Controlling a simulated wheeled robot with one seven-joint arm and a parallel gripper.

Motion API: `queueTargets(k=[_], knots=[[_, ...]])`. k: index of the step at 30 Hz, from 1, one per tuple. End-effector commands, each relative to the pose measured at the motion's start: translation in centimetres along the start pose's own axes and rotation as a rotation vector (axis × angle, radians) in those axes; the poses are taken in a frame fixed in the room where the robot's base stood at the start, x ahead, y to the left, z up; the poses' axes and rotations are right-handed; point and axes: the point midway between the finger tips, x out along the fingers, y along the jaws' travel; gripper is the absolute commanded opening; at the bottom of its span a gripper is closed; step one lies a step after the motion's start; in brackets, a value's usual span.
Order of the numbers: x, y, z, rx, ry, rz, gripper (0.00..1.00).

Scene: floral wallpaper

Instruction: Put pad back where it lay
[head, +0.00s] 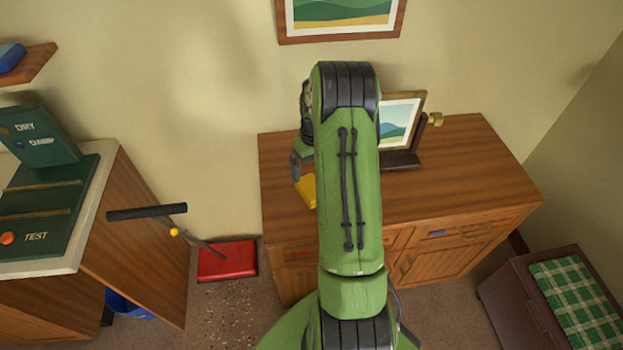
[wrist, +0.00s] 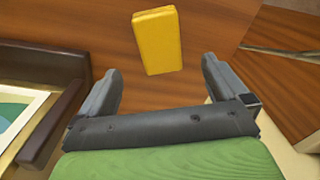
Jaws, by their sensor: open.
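The yellow pad (head: 306,190) lies on the wooden cabinet top, partly hidden behind my green arm in the head view. It shows whole in the wrist view (wrist: 157,41), a yellow block with rounded edges, ahead of and roughly between my fingers. My gripper (wrist: 162,82) is open and empty, its two grey fingers apart, and the pad is just beyond the fingertips. In the head view my gripper (head: 296,165) is mostly hidden by my arm, just above the pad.
A framed picture (head: 400,125) stands on a dark stand on the cabinet (head: 470,175). A green test panel (head: 40,215) is on the left counter. A red dustpan (head: 227,261) lies on the floor. A chest with a green checked cloth (head: 575,305) stands at right.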

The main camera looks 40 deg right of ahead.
Motion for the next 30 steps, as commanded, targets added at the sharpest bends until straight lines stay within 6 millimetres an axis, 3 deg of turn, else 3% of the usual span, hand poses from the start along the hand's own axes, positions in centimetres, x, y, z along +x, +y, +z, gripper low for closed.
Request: queueTargets(k=[1, 8, 11, 14, 17, 21, 24, 27, 30], knots=[[-1.2, 0.0, -0.1, 0.0, 0.003, 0.002, 1.0], [-4.1, -0.7, -0.1, -0.009, 0.01, 0.006, 1.0], [-7.9, -3.6, 0.2, -0.037, 0.046, 0.031, 1.0], [-13.2, -8.2, 1.9, -0.071, 0.105, 0.063, 1.0], [-17.8, -12.8, 5.2, -0.103, 0.175, 0.082, 1.0], [-22.3, -18.4, 11.9, -0.146, 0.289, 0.08, 1.0], [-23.7, -21.0, 17.3, -0.174, 0.372, 0.053, 1.0], [-23.6, -22.2, 21.6, -0.194, 0.432, 0.018, 1.0], [-23.2, -22.7, 23.9, -0.205, 0.466, -0.009, 1.0]])
